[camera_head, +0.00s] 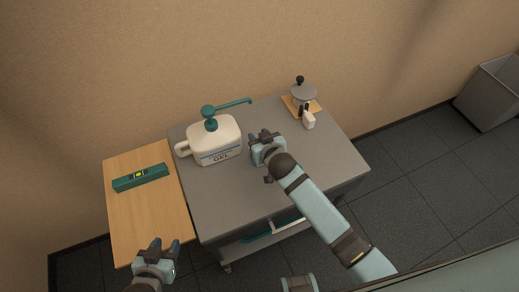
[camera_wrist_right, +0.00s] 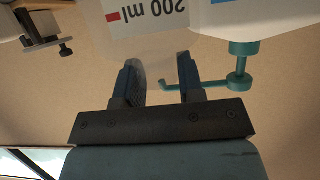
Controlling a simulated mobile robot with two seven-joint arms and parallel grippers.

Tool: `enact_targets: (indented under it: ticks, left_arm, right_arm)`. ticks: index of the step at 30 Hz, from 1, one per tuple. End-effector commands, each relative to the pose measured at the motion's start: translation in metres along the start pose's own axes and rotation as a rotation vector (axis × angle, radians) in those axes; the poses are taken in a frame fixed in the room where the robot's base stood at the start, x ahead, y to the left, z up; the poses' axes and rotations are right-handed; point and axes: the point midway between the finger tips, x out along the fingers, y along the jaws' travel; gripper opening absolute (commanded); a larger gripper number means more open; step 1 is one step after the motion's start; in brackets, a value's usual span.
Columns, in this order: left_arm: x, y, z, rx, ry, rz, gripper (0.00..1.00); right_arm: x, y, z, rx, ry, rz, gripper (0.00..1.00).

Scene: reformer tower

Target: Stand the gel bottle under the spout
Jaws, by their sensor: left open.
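The gel bottle (camera_wrist_right: 150,22) is a clear bottle marked "200 ml" in red and black, upside down in the right wrist picture. In the head view that gripper (camera_head: 264,134) is over the cart, right of the jug, and the bottle is hard to make out. The white GEL jug (camera_head: 217,142) has a teal pump whose spout (camera_head: 248,101) points right; the spout also shows in the wrist view (camera_wrist_right: 178,87). My left gripper (camera_head: 158,247) is open and empty at lower left.
The grey cart top (camera_head: 235,193) is mostly clear at the front. A black-knobbed grey device (camera_head: 302,92) on a wooden base and a small white item (camera_head: 309,121) stand at back right. A teal level (camera_head: 140,178) lies on the wooden board (camera_head: 152,213). A grey bin (camera_head: 490,95) is far right.

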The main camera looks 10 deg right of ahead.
Motion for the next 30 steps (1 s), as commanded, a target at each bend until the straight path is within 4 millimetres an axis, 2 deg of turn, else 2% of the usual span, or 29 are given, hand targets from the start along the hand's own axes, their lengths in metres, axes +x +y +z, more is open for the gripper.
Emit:
enact_targets:
  ticks: [1,2,3,17,23,30]
  left_arm:
    - [0.0,0.0,0.0,0.0,0.0,0.0,0.43]
    - [0.0,0.0,0.001,0.0,0.0,0.0,0.43]
    - [0.0,0.0,0.001,0.0,0.0,0.0,0.43]
    - [0.001,0.0,0.001,0.0,0.0,-0.001,0.43]
    - [0.0,0.0,0.001,0.0,0.0,-0.001,0.43]
    - [0.0,0.0,-0.001,0.0,0.0,-0.001,0.43]
  right_arm:
    - [0.0,0.0,0.007,0.0,-0.013,0.001,0.08]
    - [0.0,0.0,0.007,0.0,-0.013,0.001,0.01]
    - [0.0,0.0,0.008,0.0,-0.014,0.001,0.0]
    - [-0.002,0.0,0.009,-0.001,-0.023,0.002,0.0]
    - [-0.006,0.0,-0.003,0.0,-0.019,0.002,0.0]
    - [-0.015,0.0,-0.03,0.0,-0.012,0.002,0.0]
